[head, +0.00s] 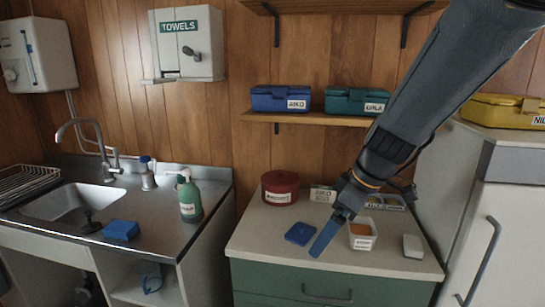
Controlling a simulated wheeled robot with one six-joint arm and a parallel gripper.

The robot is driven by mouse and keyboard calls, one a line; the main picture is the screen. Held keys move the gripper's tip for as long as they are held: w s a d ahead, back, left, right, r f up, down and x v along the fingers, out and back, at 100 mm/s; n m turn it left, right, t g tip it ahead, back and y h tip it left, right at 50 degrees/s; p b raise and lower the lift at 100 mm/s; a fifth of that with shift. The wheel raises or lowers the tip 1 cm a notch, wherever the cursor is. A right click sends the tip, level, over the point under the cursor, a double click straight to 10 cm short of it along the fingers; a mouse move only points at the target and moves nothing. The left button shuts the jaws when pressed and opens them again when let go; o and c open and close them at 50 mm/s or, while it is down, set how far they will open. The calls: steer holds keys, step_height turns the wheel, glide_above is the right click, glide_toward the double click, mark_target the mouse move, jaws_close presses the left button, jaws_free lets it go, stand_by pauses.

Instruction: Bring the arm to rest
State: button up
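My arm reaches down from the upper right in the head view, and my gripper (328,234) hangs above the green-fronted counter. A narrow blue strip points down and left from its end. I cannot tell whether this is a finger seen edge-on or something held, nor whether the fingers are open. The strip's tip shows between a flat blue lid (300,234) and a small white labelled tub (362,241) with orange contents. The gripper partly hides the items behind it.
A dark red round tin (280,188) and a white block (412,246) stand on the counter (262,250). Above is a shelf (300,118) with a blue box (280,98) and a teal box (356,101). A fridge (490,230) stands right, a sink (70,205) left.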

steer(key=s+d+f+m+g+h, duration=0.1)
steer(key=s+d+f+m+h, duration=0.2)
steer(key=s+d+f+m, duration=0.3)
steer(key=s+f+m, duration=0.3)
steer(key=s+m, duration=0.2)
steer(key=s, duration=0.1)
steer(key=shift+s+g+h, duration=0.3)
stand_by(0.7)
